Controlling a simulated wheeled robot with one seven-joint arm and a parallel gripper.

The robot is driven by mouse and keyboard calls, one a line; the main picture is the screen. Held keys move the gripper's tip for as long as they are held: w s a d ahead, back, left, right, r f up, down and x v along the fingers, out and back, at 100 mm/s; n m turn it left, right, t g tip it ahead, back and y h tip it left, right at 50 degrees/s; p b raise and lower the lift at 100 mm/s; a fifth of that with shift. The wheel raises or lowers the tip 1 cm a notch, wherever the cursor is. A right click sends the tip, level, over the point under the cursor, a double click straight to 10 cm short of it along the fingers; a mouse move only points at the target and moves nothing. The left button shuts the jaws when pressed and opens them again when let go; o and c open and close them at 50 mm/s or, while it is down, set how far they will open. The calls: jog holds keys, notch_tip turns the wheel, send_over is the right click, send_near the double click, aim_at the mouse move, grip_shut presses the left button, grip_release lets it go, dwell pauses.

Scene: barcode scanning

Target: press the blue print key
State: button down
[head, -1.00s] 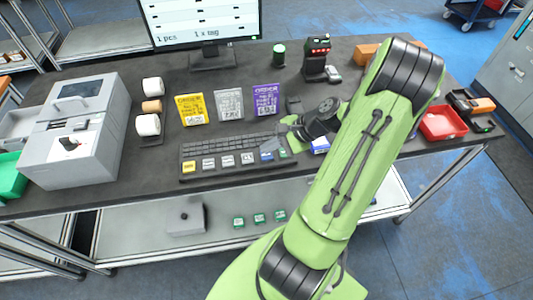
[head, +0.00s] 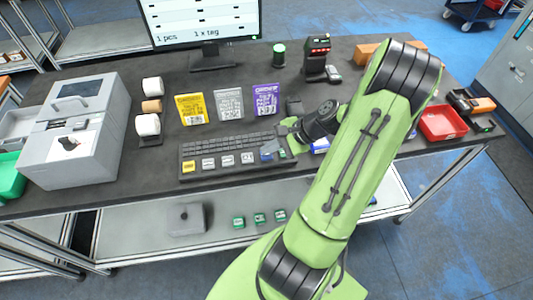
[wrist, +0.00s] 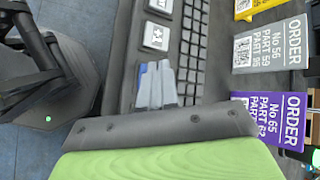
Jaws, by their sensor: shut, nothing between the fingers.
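A dark keyboard (head: 232,143) lies on the dark worktop, with a row of larger keys along its front edge. The blue print key (head: 266,157) is near the right end of that row, left of a green key (head: 282,154). My gripper (head: 271,147) is shut and empty, its fingertips right over the blue key, partly covering it. In the wrist view, the shut fingertips (wrist: 158,66) overlap the key row, and a strip of blue key (wrist: 142,74) shows beside them. I cannot tell whether the tips touch the key.
Yellow (head: 191,108), grey (head: 229,105) and purple (head: 265,99) order cards stand behind the keyboard. A grey printer (head: 78,130) stands at left, a monitor (head: 205,22) at the back. A red bin (head: 442,122) is at right. My forearm hides part of the right worktop.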

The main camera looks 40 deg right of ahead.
aim_at(270, 155)
jog(key=shift+f, duration=0.4)
dwell(0.5)
jog(key=shift+r+p, duration=0.75)
jog(key=shift+r, duration=0.1)
notch_tip(270, 155, up, 5)
jog(key=p, duration=0.5)
jog(key=shift+r, duration=0.15)
dwell(0.5)
